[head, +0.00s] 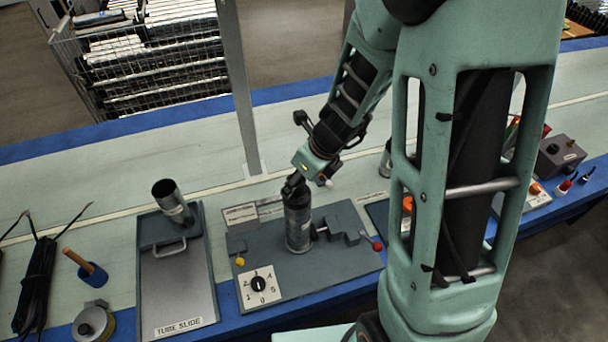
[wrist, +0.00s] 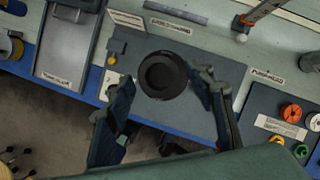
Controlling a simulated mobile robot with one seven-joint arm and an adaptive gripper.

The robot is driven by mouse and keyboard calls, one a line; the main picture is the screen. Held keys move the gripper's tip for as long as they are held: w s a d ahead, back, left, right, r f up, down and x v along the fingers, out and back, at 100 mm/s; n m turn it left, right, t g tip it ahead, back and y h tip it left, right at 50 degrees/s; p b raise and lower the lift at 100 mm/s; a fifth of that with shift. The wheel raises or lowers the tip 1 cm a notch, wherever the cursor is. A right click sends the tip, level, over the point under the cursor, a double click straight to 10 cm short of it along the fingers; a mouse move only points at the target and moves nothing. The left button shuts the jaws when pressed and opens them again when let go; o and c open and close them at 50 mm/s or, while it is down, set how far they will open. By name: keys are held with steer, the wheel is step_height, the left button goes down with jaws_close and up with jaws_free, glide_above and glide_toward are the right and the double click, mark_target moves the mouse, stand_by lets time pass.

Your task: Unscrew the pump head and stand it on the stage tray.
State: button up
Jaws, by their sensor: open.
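A dark grey upright cylinder (head: 298,228) stands on a grey fixture plate (head: 262,268). In the wrist view its top shows as a black round collar with a dark hollow centre (wrist: 163,75); I take this to be the pump head. My gripper (head: 294,186) is at the cylinder's top. In the wrist view its open fingers (wrist: 162,84) stand either side of the collar, and contact is unclear. A labelled tray (wrist: 262,130) lies to the right, with blurred lettering; I cannot tell whether it is the stage tray. My arm hides part of it in the head view.
A tray labelled TUBE SLIDE (head: 180,285) holds a tilted open metal tube (head: 171,196) on the left. A numbered dial (head: 260,286) and a red-knobbed lever (head: 376,245) are on the fixture plate. A post (head: 240,90) rises behind. Orange and green round parts (wrist: 292,112) sit right.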

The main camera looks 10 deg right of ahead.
steer(key=shift+x, duration=0.8)
steer(key=shift+c, duration=0.4)
jaws_close()
steer(key=c, duration=0.7)
jaws_free()
jaws_close()
steer(key=shift+r, duration=0.1)
steer(key=shift+r+p, duration=1.1)
steer(key=shift+r, duration=0.1)
